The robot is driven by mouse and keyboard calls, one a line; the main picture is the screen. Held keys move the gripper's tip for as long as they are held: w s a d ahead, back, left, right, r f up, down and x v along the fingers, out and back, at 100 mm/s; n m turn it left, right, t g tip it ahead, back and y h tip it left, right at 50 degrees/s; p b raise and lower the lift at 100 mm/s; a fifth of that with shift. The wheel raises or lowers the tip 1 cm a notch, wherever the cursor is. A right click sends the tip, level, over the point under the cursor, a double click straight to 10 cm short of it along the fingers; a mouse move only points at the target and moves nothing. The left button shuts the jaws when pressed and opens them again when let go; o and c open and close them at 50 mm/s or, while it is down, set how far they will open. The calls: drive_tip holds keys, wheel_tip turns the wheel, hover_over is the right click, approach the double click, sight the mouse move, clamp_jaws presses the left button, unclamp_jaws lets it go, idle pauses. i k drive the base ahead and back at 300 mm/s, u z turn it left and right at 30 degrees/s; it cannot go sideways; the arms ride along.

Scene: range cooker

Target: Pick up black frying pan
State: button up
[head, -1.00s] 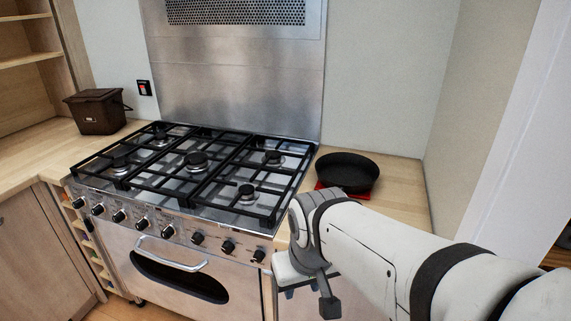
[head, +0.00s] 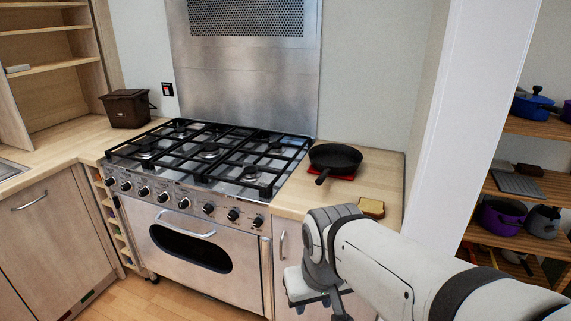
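The black frying pan (head: 335,157) sits upright on a red mat (head: 343,178) on the wooden counter, right of the cooker. Its handle points toward the front of the counter. My gripper (head: 318,306) is in front of the counter, below its top and apart from the pan. The arm hides part of it and the bottom edge of the picture cuts it off, so I cannot see whether its fingers are apart.
The range cooker (head: 190,229) with black grates (head: 208,150) stands left of the pan. A slice of bread (head: 371,207) lies on the counter near its front edge. A brown bin (head: 127,108) stands at the far left. Shelves (head: 527,182) with pots are at the right.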

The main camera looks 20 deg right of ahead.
sight(333, 159)
drive_tip(key=z, duration=0.2)
drive_tip(key=i, duration=0.85)
drive_tip(key=u, duration=0.1)
